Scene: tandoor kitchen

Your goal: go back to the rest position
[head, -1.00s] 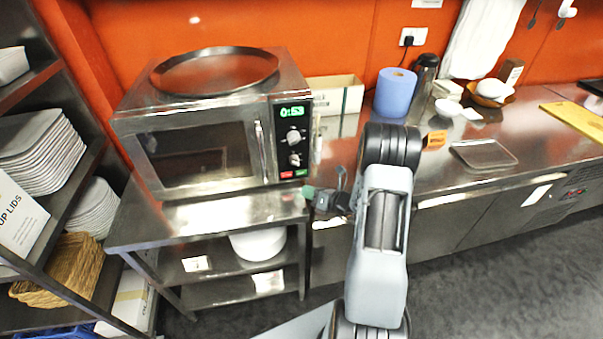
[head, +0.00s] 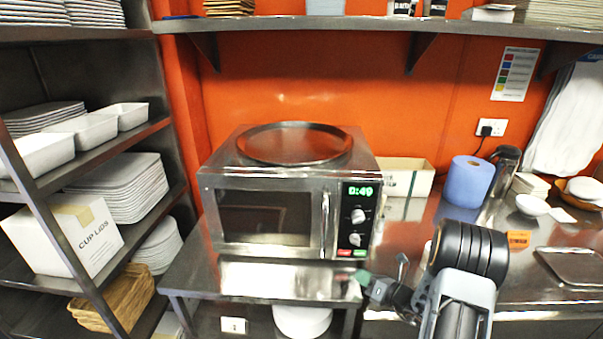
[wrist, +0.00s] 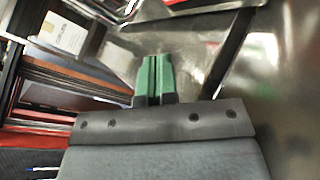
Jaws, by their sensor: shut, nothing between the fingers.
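My gripper (head: 362,277) shows in the head view in front of the microwave's lower right corner, at the end of my folded arm. In the wrist view its two green fingertips (wrist: 154,76) are pressed together with nothing between them. The arm's elbow rises at the lower right of the head view and hides part of the counter behind it.
A steel microwave (head: 265,218) with a round tray (head: 294,143) on top stands on a steel table (head: 190,272). A shelf rack with a cup lids box (head: 68,236) is at left. A blue paper roll (head: 468,182) stands on the counter at right.

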